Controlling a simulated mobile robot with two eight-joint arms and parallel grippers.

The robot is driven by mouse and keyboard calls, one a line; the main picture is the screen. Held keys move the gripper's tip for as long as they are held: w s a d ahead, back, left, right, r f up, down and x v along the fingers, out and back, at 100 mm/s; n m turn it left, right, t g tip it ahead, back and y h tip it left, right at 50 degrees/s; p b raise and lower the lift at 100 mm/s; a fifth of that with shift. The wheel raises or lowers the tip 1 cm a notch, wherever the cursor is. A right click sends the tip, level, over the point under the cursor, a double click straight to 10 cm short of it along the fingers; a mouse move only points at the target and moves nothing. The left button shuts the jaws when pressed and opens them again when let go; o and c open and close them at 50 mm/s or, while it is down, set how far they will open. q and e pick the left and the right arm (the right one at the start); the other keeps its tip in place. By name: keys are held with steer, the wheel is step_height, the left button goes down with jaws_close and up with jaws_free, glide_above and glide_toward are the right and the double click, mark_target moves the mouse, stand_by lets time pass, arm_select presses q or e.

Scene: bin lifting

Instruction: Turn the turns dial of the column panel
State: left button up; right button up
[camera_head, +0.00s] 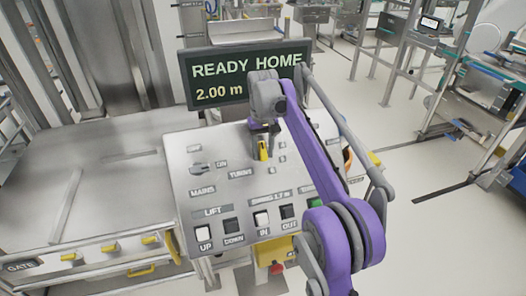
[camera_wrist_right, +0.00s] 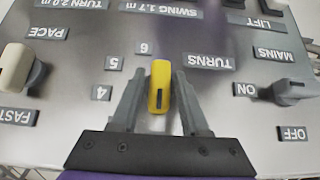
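The turns dial is a yellow knob (camera_wrist_right: 160,80) on the column panel (camera_head: 225,190), with a dark mark on its face. In the wrist view its long side runs roughly up and down, beside the upside-down TURNS label (camera_wrist_right: 207,62). Number plates 4, 5 and 6 stand around its left side. My right gripper (camera_wrist_right: 160,84) is open, its two grey fingers on either side of the dial with a small gap at each. In the head view the right gripper (camera_head: 264,130) comes down over the dial (camera_head: 263,151) and partly hides it. My left gripper is not in view.
The MAINS switch (camera_head: 202,169) is left of the dial, near ON. LIFT and swing buttons (camera_head: 203,235) line the panel's lower edge. A pale PACE knob (camera_wrist_right: 17,68) shows in the wrist view. A display (camera_head: 245,75) behind reads READY HOME, 2.00 m.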

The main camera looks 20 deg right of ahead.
jaws_close()
